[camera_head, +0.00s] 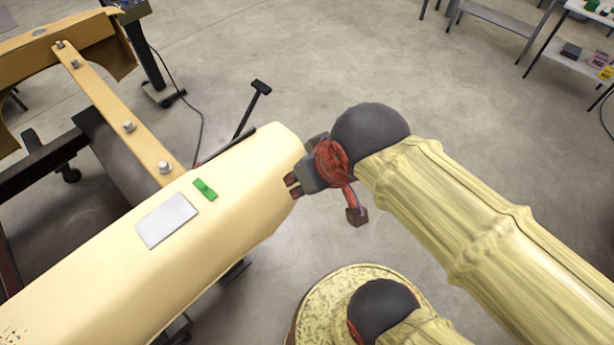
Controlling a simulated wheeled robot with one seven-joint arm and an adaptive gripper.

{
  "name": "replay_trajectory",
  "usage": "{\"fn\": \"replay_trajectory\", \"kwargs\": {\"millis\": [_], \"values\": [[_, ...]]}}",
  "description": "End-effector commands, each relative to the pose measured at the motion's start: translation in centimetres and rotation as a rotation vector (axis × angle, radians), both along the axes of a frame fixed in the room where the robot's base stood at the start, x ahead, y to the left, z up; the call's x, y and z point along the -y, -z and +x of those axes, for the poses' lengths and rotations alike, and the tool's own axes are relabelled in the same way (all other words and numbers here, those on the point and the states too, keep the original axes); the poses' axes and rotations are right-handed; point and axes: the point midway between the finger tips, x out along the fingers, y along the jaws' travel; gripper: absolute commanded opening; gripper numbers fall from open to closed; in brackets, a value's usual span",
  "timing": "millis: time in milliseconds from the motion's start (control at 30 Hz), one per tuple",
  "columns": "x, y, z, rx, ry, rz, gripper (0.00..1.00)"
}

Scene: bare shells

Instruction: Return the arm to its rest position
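My arm, in a pale yellow cover (460,215) with a dark rounded wrist joint (370,135), reaches in from the right in the head view. My gripper (293,185) is at its left end, beside the right end of the cream-yellow shell (245,215). The small dark fingertips overlap the shell's edge in the picture; I cannot tell whether they touch it. The gap between the fingers is too small to read, and nothing is visibly held. A red part with a dark end (355,213) hangs below the wrist.
A grey plate (167,220) and a green piece (205,190) lie on the shell. A bolted yellow frame (120,115) stands behind left. A black T-shaped post (250,105) rises behind the shell. Shelving (570,65) stands far right. The concrete floor (300,60) between is clear.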

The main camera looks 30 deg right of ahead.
Motion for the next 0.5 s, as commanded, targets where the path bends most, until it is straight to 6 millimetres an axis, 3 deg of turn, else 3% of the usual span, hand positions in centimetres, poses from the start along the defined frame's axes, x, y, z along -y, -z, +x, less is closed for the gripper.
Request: {"fn": "replay_trajectory", "kwargs": {"millis": [267, 500], "values": [[0.0, 1.2, 0.0, -0.001, 0.002, 0.002, 0.33], [0.0, 6.1, 0.0, -0.002, 0.002, 0.002, 0.33]]}}
